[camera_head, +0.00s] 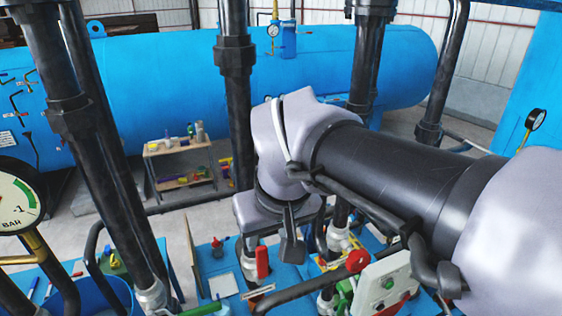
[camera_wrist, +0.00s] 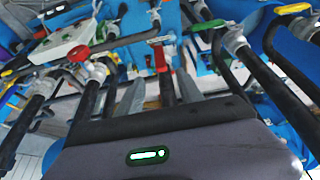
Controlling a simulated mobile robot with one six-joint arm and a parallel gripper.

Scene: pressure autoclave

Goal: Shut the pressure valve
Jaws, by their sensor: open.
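A red lever handle (camera_head: 262,262) stands upright on the pipework below and left of my gripper (camera_head: 290,245) in the head view. In the wrist view the red lever (camera_wrist: 160,56) lies straight ahead, beyond and between the fingertips of my gripper (camera_wrist: 160,84). The open fingers hold nothing, and a gap to the lever seems to remain. A round red knob (camera_head: 357,261) sits to the right in the head view; the red knob also shows at left in the wrist view (camera_wrist: 79,53). The pictures do not show which one is the pressure valve.
A control box (camera_head: 390,288) with green and red buttons stands right of the lever. Thick black pipes rise around the arm. A pressure gauge (camera_head: 18,205) is at left. A large blue tank (camera_head: 170,75) and a small shelf (camera_head: 182,180) stand behind.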

